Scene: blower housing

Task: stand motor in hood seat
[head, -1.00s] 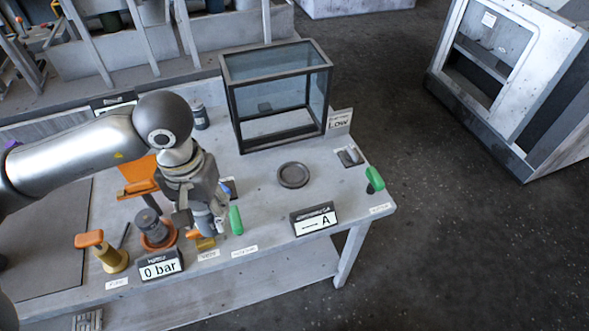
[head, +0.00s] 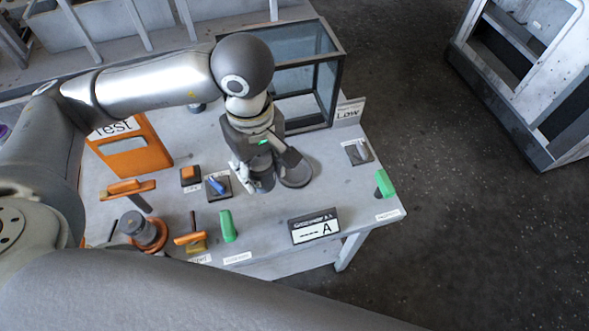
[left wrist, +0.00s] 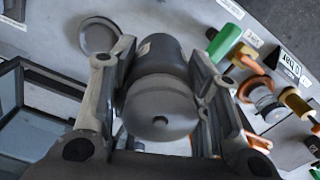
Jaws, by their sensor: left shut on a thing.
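My left gripper (head: 256,168) is shut on the motor, a dark grey cylinder (left wrist: 160,95) with a rounded end and a small central nub. The left wrist view shows it between the two fingers. In the head view the motor (head: 263,184) is largely covered by the gripper, just left of a round dark dish (head: 297,177) on the table, which looks like the seat. The dish also shows in the left wrist view (left wrist: 98,35), beyond the motor and apart from it in the picture. The motor's height above the table cannot be told. My right gripper is out of view.
A glass box with a dark frame (head: 335,88) stands close behind the dish. Green handles (head: 228,227), a blue switch (head: 216,186) and a grey cylinder in an orange ring (head: 150,235) stand around.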

